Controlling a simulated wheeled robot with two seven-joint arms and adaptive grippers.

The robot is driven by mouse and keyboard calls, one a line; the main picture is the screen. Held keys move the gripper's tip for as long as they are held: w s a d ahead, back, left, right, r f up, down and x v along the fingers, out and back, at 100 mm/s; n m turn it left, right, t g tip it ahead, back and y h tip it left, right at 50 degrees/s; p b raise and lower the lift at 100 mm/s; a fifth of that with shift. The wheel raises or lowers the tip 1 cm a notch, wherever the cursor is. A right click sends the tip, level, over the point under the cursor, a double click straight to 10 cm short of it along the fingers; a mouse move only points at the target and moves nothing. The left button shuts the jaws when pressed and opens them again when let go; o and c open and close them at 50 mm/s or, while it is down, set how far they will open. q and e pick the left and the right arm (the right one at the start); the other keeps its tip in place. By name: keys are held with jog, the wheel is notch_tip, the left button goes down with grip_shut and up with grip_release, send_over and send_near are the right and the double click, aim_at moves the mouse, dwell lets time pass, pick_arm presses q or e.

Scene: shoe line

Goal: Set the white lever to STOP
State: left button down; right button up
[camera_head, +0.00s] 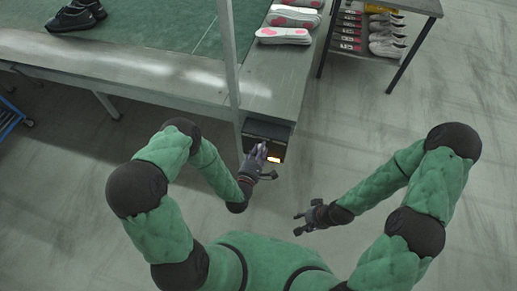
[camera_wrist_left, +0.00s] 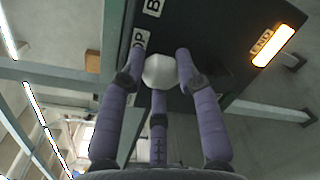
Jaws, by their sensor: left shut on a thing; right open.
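The white lever's round knob (camera_wrist_left: 160,71) sits between the fingers of my left gripper (camera_wrist_left: 162,66) in the left wrist view. The gripper is shut on it, and the fingers hide the lever's shaft. A white label (camera_wrist_left: 141,40) ending in "OP" lies right beside the knob, its first letters hidden. The black control box (camera_head: 268,132) is at the table's near corner in the head view, with my left gripper (camera_head: 264,160) at its front. My right gripper (camera_head: 301,222) is open and empty, apart from the box.
A lit orange-and-white lamp marked "END" (camera_wrist_left: 265,43) is on the box, right of the knob. Another label beginning with "B" (camera_wrist_left: 154,6) is at the top. A metal post (camera_head: 228,55) rises beside the box. Insoles (camera_head: 284,35) lie on the table beyond.

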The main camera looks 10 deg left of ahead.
pick_arm(q)
jog(key=shift+s+d+f, duration=0.1)
jog(key=shift+f, duration=0.05)
jog(key=c, duration=0.9)
grip_release()
jog(key=shift+o, duration=0.2)
jog(key=s+a+r, duration=0.1)
jog(key=s, duration=1)
jog(key=shift+s+a, duration=0.3)
jog(key=shift+s, duration=0.1)
